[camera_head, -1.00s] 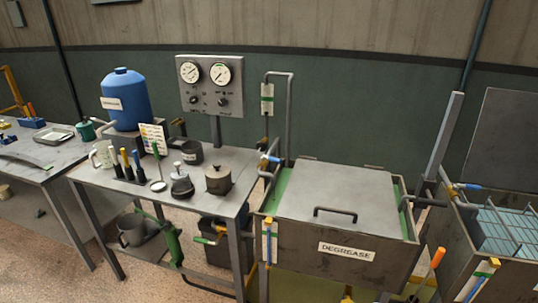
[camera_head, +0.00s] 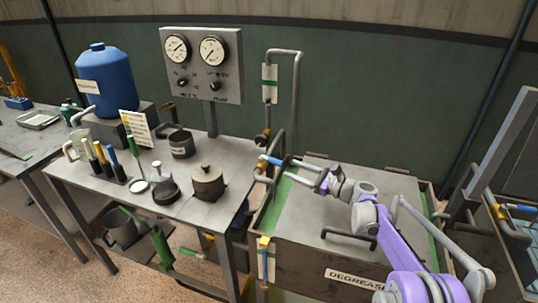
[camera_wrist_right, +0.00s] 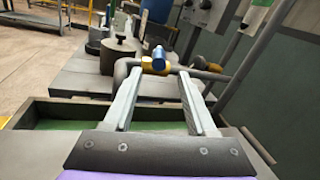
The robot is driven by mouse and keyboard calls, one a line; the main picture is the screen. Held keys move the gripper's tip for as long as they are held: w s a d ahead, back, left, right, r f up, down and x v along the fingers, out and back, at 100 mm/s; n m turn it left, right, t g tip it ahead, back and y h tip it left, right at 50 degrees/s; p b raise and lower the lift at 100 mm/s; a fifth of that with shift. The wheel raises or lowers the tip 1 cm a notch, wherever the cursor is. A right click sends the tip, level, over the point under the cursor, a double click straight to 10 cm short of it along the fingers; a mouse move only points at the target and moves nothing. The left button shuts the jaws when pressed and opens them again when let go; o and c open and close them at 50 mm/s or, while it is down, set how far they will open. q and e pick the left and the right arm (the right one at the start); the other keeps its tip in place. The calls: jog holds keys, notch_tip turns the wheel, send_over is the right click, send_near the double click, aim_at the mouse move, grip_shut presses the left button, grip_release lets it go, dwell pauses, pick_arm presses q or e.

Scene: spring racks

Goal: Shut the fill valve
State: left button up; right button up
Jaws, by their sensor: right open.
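The fill valve shows as a brass body (camera_head: 263,158) with a blue lever (camera_head: 275,161) on the grey pipe at the left rear corner of the DEGREASE tank (camera_head: 300,258). In the right wrist view the blue lever (camera_wrist_right: 158,54) stands just beyond the fingertips, between their lines, with the brass body (camera_wrist_right: 153,67) beneath it. My right gripper (camera_head: 293,169) is open and empty, reaching leftward over the tank lid toward the valve. Its two fingers (camera_wrist_right: 159,73) are spread. Whether a fingertip touches the valve, I cannot tell. My left gripper is out of view.
The lidded tank's handle (camera_head: 349,236) lies below my right arm. A workbench (camera_head: 225,205) with a lidded pot (camera_head: 208,183) and a gauge panel (camera_head: 200,62) stands left. A vertical pipe (camera_head: 296,95) rises behind the valve. Another valve (camera_head: 520,209) is at the right.

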aim_at(271, 160)
jog(key=p+x, duration=0.1)
jog(key=x, duration=0.9)
jog(key=shift+w+a+r, duration=0.1)
jog(key=shift+a+r, duration=0.05)
jog(key=shift+a, duration=0.2)
grip_shut()
jog(key=shift+d, duration=0.1)
dwell(0.9)
